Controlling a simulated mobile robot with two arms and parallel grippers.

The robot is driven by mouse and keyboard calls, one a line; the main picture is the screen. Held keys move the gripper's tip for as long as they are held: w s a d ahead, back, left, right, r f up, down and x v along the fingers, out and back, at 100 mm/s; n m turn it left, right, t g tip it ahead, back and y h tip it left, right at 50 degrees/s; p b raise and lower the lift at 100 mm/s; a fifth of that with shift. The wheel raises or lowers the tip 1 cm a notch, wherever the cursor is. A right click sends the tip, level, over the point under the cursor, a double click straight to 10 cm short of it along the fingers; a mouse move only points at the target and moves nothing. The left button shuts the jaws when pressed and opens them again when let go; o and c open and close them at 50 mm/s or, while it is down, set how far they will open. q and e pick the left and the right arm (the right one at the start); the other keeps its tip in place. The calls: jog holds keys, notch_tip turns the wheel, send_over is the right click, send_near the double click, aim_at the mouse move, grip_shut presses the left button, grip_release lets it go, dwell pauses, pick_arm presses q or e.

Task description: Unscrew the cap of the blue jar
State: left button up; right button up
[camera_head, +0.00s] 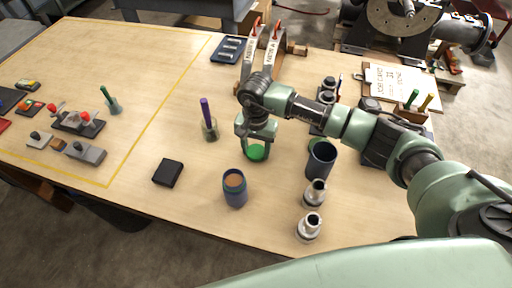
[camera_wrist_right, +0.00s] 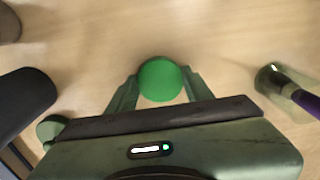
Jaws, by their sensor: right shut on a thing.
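The blue jar (camera_head: 235,192) stands upright near the front of the table. Its top shows a brown round face; I cannot tell whether this is a cap or the jar's contents. My right gripper (camera_head: 256,150) is behind and to the right of the jar, apart from it, pointing down. It is shut on a round green object (camera_head: 256,153), which also shows between the fingers in the right wrist view (camera_wrist_right: 160,80). I cannot tell whether that object touches the table. My left gripper is in neither view.
A dark cup (camera_head: 320,160) and two metal fittings (camera_head: 312,226) stand right of the jar. A glass with a purple-handled tool (camera_head: 209,125) is behind it. A black box (camera_head: 167,172) lies to the left. Bare wood lies between the jar and the black box.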

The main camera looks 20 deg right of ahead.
aim_at(256, 151)
jog(key=shift+f, duration=0.2)
jog(key=o, duration=1.6)
jog(key=shift+c, duration=0.2)
jog(key=shift+r, duration=0.1)
jog(key=shift+r, duration=0.15)
jog(key=shift+w+r, duration=0.1)
jog(key=shift+r, duration=0.15)
notch_tip(256, 151, up, 11)
jog(key=b, duration=0.4)
jog(key=shift+r+b, duration=0.2)
jog(key=shift+b, duration=0.1)
